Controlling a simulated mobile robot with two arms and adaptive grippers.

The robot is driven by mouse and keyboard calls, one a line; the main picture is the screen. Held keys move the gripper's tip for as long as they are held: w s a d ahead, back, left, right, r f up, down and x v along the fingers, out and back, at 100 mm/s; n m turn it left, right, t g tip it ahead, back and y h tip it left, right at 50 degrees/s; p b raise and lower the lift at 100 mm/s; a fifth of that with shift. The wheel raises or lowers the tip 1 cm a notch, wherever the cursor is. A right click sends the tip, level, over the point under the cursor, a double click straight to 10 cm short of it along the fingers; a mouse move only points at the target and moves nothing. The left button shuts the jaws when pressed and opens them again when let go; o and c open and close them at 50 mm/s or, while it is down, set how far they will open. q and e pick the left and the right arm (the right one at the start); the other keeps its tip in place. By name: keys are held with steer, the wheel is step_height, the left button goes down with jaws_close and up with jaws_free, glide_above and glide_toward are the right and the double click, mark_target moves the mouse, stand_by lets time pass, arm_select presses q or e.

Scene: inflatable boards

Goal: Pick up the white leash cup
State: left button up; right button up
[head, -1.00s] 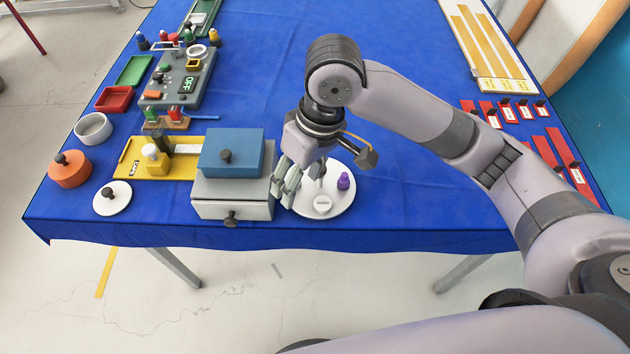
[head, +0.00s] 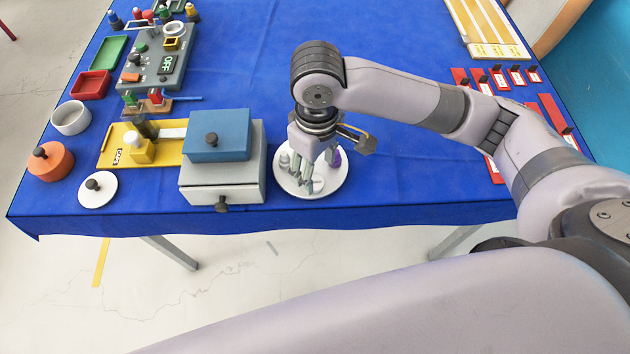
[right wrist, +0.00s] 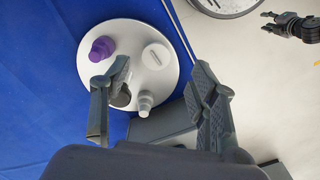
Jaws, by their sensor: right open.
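The white leash cup appears to be the low round white piece with a bar across its top, lying on a round white plate (head: 339,182). In the right wrist view the cup (right wrist: 156,56) lies clear on the plate, beyond my fingertips. A purple bottle-like piece (right wrist: 101,48) and a pale grey-white one (right wrist: 145,102) stand on the same plate. My right gripper (head: 311,184) is over the plate, fingers pointing down, open; in the wrist view its fingers (right wrist: 163,77) are apart. The left finger partly hides a dark grey piece.
A grey box with a blue block (head: 221,134) on top stands just left of the plate. A white knobbed lid (head: 98,190), an orange pot (head: 51,163) and a white ring-shaped dish (head: 71,117) are further left. Blue cloth right of the plate is free.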

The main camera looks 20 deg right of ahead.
mark_target(315, 182)
steer(key=shift+w+f+p, duration=0.2)
steer(key=shift+f+p, duration=0.1)
steer(key=shift+f, duration=1.25)
steer(key=shift+w+f+p, duration=0.2)
steer(key=shift+f+p, duration=0.05)
steer(key=shift+f, duration=1.3)
steer(key=shift+c, duration=0.2)
steer(key=c, duration=0.9)
steer(key=shift+r, duration=0.1)
